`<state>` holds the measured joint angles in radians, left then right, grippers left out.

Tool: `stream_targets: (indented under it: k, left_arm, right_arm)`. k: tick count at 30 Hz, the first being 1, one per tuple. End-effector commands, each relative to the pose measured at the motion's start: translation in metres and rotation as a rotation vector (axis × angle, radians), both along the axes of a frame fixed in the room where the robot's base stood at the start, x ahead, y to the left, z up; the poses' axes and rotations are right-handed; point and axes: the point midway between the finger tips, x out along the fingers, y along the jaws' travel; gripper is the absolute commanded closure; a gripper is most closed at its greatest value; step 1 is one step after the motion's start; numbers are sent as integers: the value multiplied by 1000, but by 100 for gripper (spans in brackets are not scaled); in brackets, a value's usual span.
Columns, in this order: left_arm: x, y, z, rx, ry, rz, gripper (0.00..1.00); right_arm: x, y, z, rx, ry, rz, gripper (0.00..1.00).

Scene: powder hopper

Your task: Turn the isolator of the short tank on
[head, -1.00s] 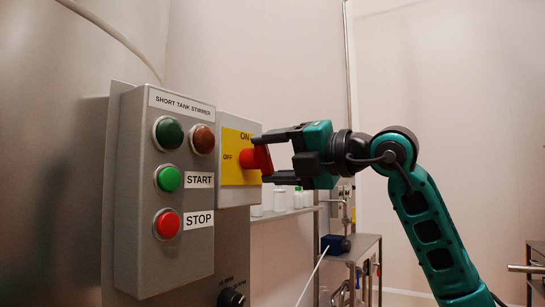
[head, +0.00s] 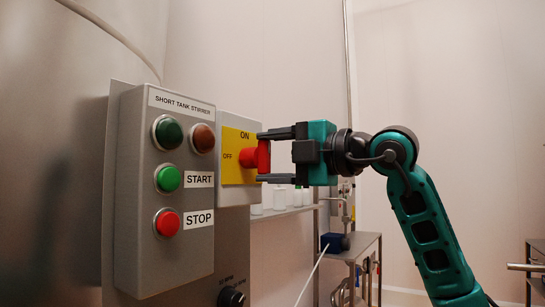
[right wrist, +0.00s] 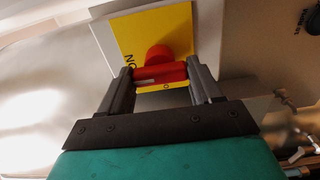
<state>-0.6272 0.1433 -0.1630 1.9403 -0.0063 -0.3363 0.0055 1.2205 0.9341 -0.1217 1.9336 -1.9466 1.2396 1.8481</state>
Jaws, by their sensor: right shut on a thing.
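The isolator is a red rotary handle (head: 262,157) on a yellow plate (head: 234,172) marked ON at the top and OFF at the left. In the head view the handle's grip stands upright, towards ON. My right gripper (head: 264,158) is shut on the handle, one finger above it and one below. In the right wrist view the red handle (right wrist: 160,73) lies across between the two fingertips (right wrist: 160,76), with the yellow plate (right wrist: 158,32) behind it. My left gripper is not in view.
Left of the isolator is a grey box labelled SHORT TANK STIRRER (head: 165,190), with green START (head: 168,179) and red STOP (head: 167,223) buttons and two dark lamps. A large metal tank (head: 55,150) stands behind. A shelf and a trolley (head: 365,245) stand beyond my arm.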

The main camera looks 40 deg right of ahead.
Motion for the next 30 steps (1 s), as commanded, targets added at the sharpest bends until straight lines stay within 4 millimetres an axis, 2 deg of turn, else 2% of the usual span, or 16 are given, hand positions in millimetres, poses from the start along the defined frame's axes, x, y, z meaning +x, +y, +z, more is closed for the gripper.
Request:
stream_targets:
  k: [8,9,17,25,30]
  left_arm:
    - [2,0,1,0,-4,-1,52]
    - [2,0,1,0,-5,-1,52]
    - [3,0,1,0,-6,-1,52]
    - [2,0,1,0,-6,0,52]
    - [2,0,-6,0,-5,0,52]
  right_arm:
    - [0,0,0,5,3,0,67]
    - [0,0,0,5,3,0,35]
    - [0,0,0,3,2,1,11]
    - [-1,-1,0,3,1,0,11]
    - [-19,-9,-2,2,0,-2,11]
